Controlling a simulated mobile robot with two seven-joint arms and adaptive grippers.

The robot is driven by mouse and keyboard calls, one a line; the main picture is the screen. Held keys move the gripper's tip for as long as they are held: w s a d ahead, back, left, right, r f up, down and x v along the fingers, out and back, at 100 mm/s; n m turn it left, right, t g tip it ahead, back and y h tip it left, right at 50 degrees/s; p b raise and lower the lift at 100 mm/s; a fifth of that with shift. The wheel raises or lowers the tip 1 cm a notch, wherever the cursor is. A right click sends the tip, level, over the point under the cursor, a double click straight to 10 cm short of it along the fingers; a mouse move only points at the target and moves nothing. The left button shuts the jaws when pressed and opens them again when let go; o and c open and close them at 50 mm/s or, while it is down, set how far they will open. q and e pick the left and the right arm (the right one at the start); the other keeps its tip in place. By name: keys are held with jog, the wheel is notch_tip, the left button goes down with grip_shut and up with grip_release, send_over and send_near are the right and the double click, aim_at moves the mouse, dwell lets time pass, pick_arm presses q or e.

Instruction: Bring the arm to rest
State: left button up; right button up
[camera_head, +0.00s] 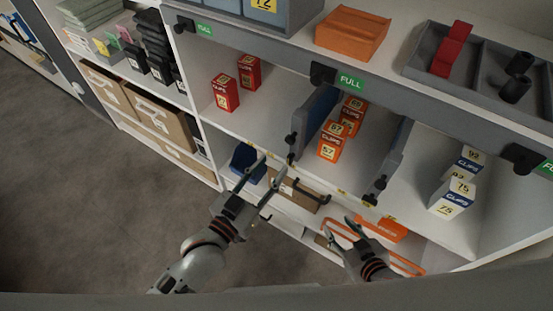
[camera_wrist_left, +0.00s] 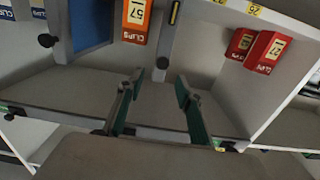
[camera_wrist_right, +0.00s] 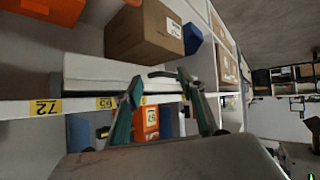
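My left gripper (camera_head: 266,173) is in front of the shelving, near a lower shelf edge, with its fingers apart and nothing between them. In the left wrist view its two fingers (camera_wrist_left: 160,78) stand apart with a grey shelf edge beyond them. My right gripper (camera_head: 340,228) is low in front of the shelf, to the right of the left one. In the right wrist view its fingers (camera_wrist_right: 161,80) are apart and empty, with a pale shelf edge beyond them. Both arms reach in from the bottom of the head view.
Red boxes (camera_head: 226,92), orange boxes (camera_head: 331,146) and white-blue boxes (camera_head: 453,196) stand in shelf bays split by dividers. Above are an orange bin (camera_head: 351,32) and a grey tray (camera_head: 420,62). A cardboard carton (camera_head: 293,193) is lower. Open floor (camera_head: 90,190) lies left.

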pick_arm(q)
jog(key=shift+s+a, duration=0.1)
jog(key=shift+s, duration=0.1)
dwell(0.4)
jog(key=s+a+f+n+g+y, duration=0.1)
jog(key=s+a+f+y, duration=0.3)
jog(key=a+f, duration=0.4)
jog(key=s+a+f+n+g+y, duration=0.1)
jog(key=s+a+f, duration=0.5)
jog(key=a, duration=0.6)
notch_tip(320, 180, down, 3)
jog(key=g+y, duration=0.1)
jog(key=y, duration=0.1)
jog(key=shift+a+r+n+g+y, duration=0.15)
jog(key=shift+a+n+g+y, duration=0.2)
jog(key=shift+n+g+y, duration=0.05)
dwell(0.5)
